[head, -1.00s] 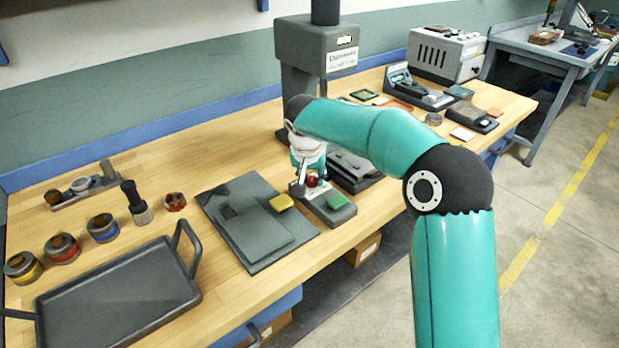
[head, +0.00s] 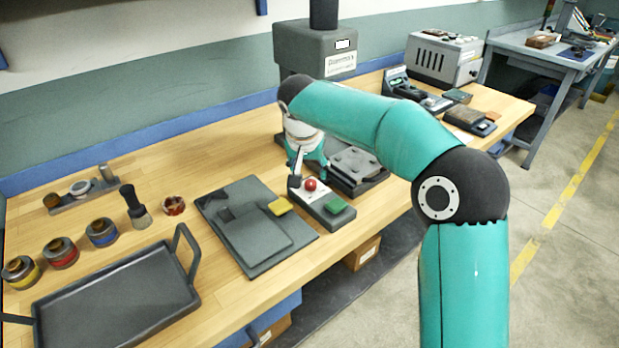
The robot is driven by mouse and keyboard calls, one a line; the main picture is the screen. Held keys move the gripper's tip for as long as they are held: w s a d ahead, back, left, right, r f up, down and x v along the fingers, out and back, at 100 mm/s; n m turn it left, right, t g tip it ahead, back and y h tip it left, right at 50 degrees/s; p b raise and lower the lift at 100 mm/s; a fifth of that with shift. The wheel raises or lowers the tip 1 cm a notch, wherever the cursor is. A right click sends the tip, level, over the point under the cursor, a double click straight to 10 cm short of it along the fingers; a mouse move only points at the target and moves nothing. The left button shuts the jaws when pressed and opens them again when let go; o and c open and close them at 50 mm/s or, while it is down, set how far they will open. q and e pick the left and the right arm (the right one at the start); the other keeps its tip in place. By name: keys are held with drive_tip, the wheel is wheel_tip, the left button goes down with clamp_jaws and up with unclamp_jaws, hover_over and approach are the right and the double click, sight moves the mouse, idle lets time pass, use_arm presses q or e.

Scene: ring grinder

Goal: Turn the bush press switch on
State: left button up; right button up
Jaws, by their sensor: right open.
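The bush press (head: 315,45) stands at the back of the wooden bench, a dark grey machine with a white label on its head. My right gripper (head: 300,172) is open and points down at the far end of the box, just behind the red button. My right arm hides part of the press. Whether the fingers touch the box I cannot tell. My left gripper is not in view.
A dark tray (head: 115,300) with raised handles, several small jars and a brush (head: 134,203) are further left. A grey ventilated unit (head: 442,58) stands at the back right.

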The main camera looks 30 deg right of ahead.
drive_tip(key=v, duration=0.6)
drive_tip(key=shift+r, duration=0.2)
drive_tip(key=shift+a, duration=0.1)
